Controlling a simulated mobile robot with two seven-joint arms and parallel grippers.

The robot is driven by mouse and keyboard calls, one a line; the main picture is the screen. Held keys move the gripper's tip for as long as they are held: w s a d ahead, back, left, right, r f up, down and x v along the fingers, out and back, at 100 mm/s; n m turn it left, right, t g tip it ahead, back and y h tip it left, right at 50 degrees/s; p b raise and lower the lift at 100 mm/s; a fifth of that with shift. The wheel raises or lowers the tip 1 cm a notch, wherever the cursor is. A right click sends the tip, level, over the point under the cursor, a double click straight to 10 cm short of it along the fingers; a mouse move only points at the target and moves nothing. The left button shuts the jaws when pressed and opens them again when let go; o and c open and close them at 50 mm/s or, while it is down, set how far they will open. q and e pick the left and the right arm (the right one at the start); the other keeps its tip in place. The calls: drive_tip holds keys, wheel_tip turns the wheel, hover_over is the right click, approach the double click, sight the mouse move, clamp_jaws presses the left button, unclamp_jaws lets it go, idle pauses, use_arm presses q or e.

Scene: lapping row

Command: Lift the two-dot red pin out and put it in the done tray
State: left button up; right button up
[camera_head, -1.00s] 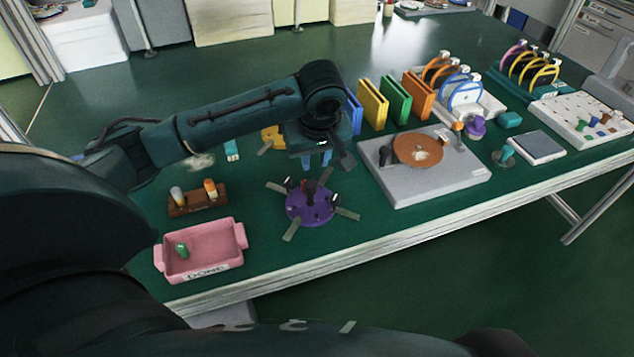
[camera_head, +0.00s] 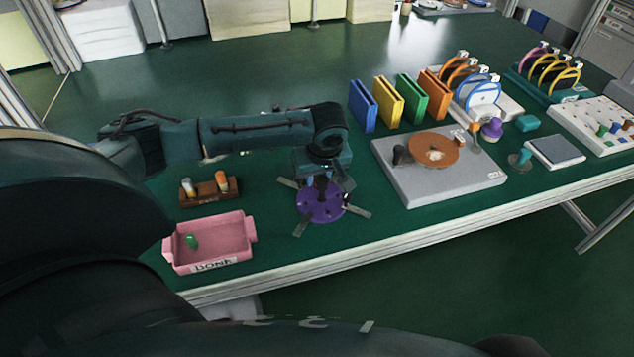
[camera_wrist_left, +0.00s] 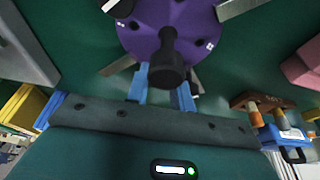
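A purple round holder (camera_head: 320,208) with metal arms sticking out lies on the green table. It also shows at the top of the left wrist view (camera_wrist_left: 190,25), with a dark upright knob (camera_wrist_left: 168,50) and small white marks on it. I cannot pick out the two-dot red pin; the gripper covers part of the holder. My left gripper (camera_head: 322,180) is right over the holder. Its blue fingers are apart on either side of the knob in the wrist view; I cannot tell whether they touch it. The pink done tray (camera_head: 226,236) holds a green pin (camera_head: 191,241). My right gripper is not in view.
A wooden rack (camera_head: 209,194) with a grey-white and an orange pin stands behind the tray. A grey plate with a brown disc (camera_head: 433,149) is right of the holder. Blue, yellow, green and orange upright panels (camera_head: 411,96) stand behind. Table is clear between tray and holder.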

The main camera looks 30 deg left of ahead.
use_arm(q)
drive_tip(key=shift+w+a+f, duration=0.15)
drive_tip(key=shift+f, duration=0.5)
drive_tip(key=shift+c, duration=0.4)
clamp_jaws()
